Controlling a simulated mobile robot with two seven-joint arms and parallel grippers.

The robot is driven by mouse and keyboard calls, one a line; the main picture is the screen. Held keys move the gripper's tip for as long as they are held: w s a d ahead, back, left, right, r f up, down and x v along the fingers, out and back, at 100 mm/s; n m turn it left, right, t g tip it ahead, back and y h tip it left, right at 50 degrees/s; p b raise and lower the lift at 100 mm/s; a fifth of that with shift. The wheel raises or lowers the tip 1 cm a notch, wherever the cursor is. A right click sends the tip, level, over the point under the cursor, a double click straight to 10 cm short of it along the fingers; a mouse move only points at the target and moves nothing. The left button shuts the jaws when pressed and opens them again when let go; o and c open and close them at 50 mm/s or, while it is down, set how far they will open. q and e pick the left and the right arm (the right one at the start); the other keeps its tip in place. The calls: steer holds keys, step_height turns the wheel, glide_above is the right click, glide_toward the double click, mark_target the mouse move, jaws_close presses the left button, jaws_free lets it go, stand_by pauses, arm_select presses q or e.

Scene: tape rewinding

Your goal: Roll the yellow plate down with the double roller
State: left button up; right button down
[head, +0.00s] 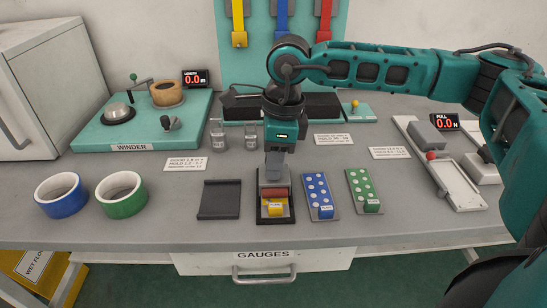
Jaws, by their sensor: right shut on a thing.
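The double roller (275,192), with a reddish-brown roll, is under my right gripper (274,172). The gripper points straight down and is shut on the roller's grey upper part. The roller is over the dark plate that carries a yellow block (276,209), at the front middle of the table. The roller hides the back part of this yellow plate, and I cannot tell whether it presses on it. My left gripper is not in view.
A blue dotted plate (318,184) and a green dotted plate (360,180) lie to the right, an empty dark plate (219,199) to the left. Blue (47,204) and green (107,205) tape rolls, the winder (90,130), glasses (217,140) and a pull gauge (462,190) stand around.

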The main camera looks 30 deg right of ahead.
stand_by(0.6)
steer(key=shift+f+b, duration=0.4)
steer(key=shift+b, duration=0.05)
stand_by(0.4)
steer(key=shift+w, duration=0.1)
